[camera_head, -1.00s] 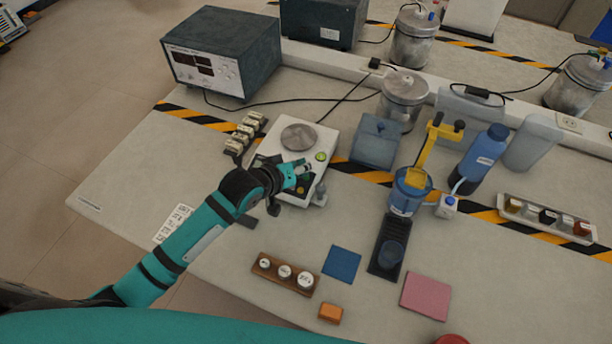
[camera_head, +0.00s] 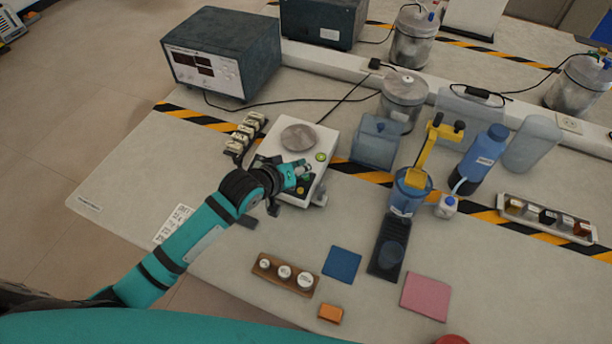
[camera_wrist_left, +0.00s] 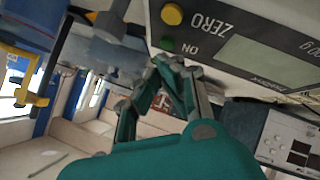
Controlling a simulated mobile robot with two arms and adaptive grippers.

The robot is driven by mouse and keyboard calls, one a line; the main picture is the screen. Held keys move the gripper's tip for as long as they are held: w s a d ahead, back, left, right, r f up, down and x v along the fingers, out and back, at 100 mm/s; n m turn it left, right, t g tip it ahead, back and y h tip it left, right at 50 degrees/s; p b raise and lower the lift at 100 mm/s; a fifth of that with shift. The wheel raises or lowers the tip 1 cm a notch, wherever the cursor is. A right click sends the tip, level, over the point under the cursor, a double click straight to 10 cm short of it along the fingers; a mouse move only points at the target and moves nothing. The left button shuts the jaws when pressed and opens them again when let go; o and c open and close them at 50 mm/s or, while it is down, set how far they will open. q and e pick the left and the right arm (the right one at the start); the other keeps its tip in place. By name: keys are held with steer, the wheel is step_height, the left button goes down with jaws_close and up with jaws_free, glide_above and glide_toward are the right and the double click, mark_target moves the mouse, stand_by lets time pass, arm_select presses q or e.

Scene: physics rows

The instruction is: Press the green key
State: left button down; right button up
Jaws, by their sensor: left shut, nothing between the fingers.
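The balance (camera_head: 266,152) is a white scale with a round metal pan (camera_head: 298,137), at the upper middle of the head view. In the left wrist view, its dark panel (camera_wrist_left: 222,52) shows a green key (camera_wrist_left: 167,44) beside the word ON, a yellow key (camera_wrist_left: 172,14) beside ZERO, and a display. My left gripper (camera_head: 304,168) is shut and empty over the balance's front panel. In the left wrist view, its fingertips (camera_wrist_left: 165,66) are close to the green key. I cannot tell whether they touch it. My right gripper is not in view.
A dark power supply (camera_head: 222,55) stands behind the balance. A small weight rack (camera_head: 246,133) is left of it, and a blue-grey box (camera_head: 376,142) right of it. A wooden rack with white-capped jars (camera_head: 285,275) and a blue mat (camera_head: 341,263) lie nearer.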

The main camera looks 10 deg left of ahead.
arm_select(q)
steer(key=shift+w+f, duration=0.1)
steer(key=shift+f, duration=0.3)
steer(key=shift+f, duration=0.1)
stand_by(0.3)
steer(key=shift+r+p, duration=0.55)
steer(key=shift+p, duration=0.35)
step_height(320, 180, up, 6)
steer(key=s+p, duration=0.1)
steer(key=p, duration=0.5)
steer(key=shift+s+p, duration=0.2)
steer(key=shift+p, duration=0.2)
steer(key=shift+a, duration=0.1)
